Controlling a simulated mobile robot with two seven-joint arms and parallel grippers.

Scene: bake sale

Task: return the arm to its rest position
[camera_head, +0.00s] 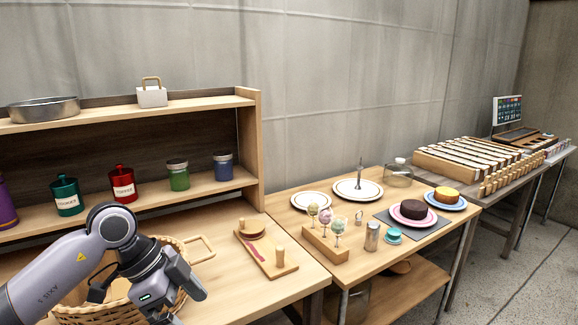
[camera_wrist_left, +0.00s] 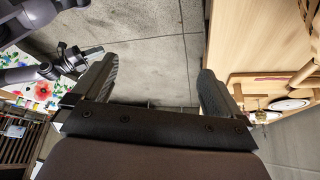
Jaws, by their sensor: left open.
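My left arm comes in from the lower left of the head view. Its gripper (camera_head: 184,305) hangs over the front of the near table, in front of a wicker basket (camera_head: 176,252), and is partly cut off by the lower edge. In the left wrist view the two fingers of the left gripper (camera_wrist_left: 158,78) stand wide apart with nothing between them, above grey floor. At the left of that view a grey arm with a dark gripper (camera_wrist_left: 80,58), seemingly my right one, shows small; I cannot tell its jaw state.
The near table (camera_head: 240,290) carries the basket, which the left arm partly hides, and a wooden board (camera_head: 283,268). A shelf (camera_head: 205,188) with canisters stands behind. A second table (camera_head: 405,240) with plates and cakes is to the right. A floral cloth (camera_wrist_left: 40,92) shows in the wrist view.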

